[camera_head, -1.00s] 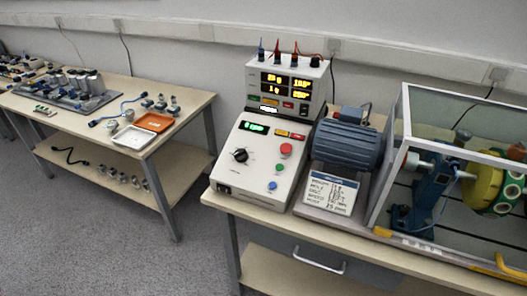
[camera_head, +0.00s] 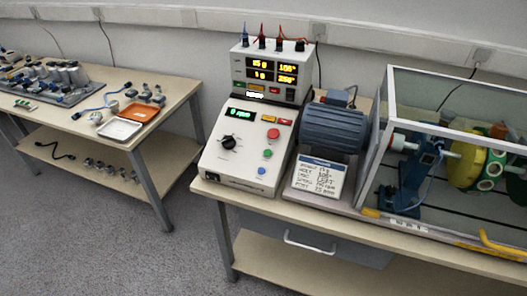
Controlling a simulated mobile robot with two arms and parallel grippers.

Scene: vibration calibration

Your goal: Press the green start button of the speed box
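The speed box (camera_head: 234,167) is a pale sloped console near the left end of the right-hand bench. Its green start button (camera_head: 267,154) sits on the sloped face, below the larger red button (camera_head: 273,134) and above a blue button (camera_head: 261,171). A black knob (camera_head: 228,142) is to the left. The green display (camera_head: 241,114) at the top appears to read 0 rpm. Nothing covers the green button. Neither of my grippers shows in the head view.
A measuring unit (camera_head: 237,73) with lit yellow digits stands behind the speed box. A blue motor (camera_head: 333,127) and a clear-walled enclosure (camera_head: 376,150) stand to its right. The left table (camera_head: 176,95) holds trays and small parts. Grey floor (camera_head: 85,240) is free in front.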

